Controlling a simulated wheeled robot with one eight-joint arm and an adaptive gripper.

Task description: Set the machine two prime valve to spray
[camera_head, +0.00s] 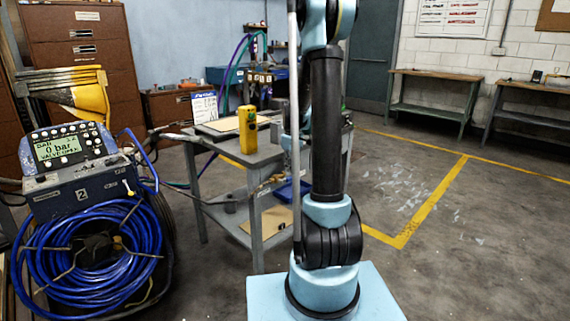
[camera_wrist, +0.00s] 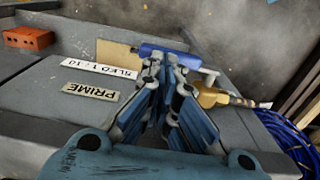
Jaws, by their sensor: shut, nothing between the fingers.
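Machine two (camera_head: 75,190), a dark unit marked with a 2, stands at the left in the head view. Its green display (camera_head: 62,150) reads 0 bar; the lower line seems to read VALVE OPEN. In the wrist view, a PRIME label (camera_wrist: 91,91) and a BLED 1:10 label (camera_wrist: 98,67) lie on a grey surface. A blue bar-shaped handle (camera_wrist: 190,60) is just beyond my gripper (camera_wrist: 165,58), which is shut and empty. The fingertips overlap the handle in the picture; I cannot tell if they touch. A brass fitting (camera_wrist: 212,97) with a pale lever is to the right.
A blue hose coil (camera_head: 95,255) hangs on the machine's front and shows at the right in the wrist view (camera_wrist: 288,138). A red block (camera_wrist: 28,39) sits at the upper left. A grey cart (camera_head: 262,158) carries a yellow device (camera_head: 247,130).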

